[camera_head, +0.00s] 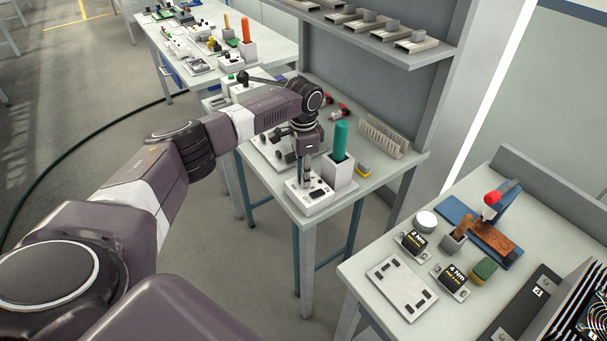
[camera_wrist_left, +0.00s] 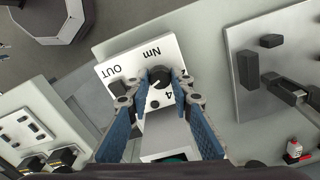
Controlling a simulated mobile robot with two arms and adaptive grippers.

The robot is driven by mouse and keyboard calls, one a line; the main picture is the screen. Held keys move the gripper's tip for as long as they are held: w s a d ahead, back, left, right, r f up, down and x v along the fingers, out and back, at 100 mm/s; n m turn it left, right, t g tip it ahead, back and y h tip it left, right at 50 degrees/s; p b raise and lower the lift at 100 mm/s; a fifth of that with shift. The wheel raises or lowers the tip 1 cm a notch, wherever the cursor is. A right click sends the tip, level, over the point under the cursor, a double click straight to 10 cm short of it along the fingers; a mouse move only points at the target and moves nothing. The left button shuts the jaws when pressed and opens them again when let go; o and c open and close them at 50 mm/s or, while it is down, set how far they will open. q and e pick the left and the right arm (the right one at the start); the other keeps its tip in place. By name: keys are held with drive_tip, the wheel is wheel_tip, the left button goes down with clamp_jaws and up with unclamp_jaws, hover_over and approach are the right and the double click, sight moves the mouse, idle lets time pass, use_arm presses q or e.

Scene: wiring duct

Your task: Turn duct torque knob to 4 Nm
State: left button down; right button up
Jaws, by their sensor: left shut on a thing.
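The black duct torque knob (camera_wrist_left: 159,75) sits on a white box (camera_wrist_left: 103,68) marked "Nm", "OUT" and "4", with the lettering upside down in the left wrist view. A pale mark shows on the knob, but its exact setting is hard to read. My left gripper (camera_wrist_left: 158,84) has its blue-padded fingers on either side of the knob and is shut on it. In the head view my left gripper (camera_head: 305,176) points down at the white box (camera_head: 313,200), and the knob is hidden there. My right gripper is in neither view.
A white holder with a teal-handled tool (camera_head: 340,140) stands just behind the box.

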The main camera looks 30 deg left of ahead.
use_arm(q)
drive_tip(key=shift+r+n+p, duration=0.15)
drive_tip(key=shift+n+p, duration=0.65)
drive_tip(key=shift+p, duration=0.05)
drive_tip(key=shift+n+p, duration=0.8)
drive_tip(key=n+p, duration=0.2)
drive_tip(key=n, duration=0.1)
drive_tip(key=shift+n+p, duration=0.3)
drive_tip(key=shift+p, duration=0.1)
drive_tip(key=n+p, duration=0.2)
drive_tip(key=n, duration=0.2)
drive_tip(key=shift+p, duration=0.3)
drive_tip(key=shift+w+a+n+p, duration=0.1)
drive_tip(key=shift+n+p, duration=0.55)
drive_tip(key=shift+n, duration=0.85)
drive_tip(key=c, duration=1.7)
unclamp_jaws()
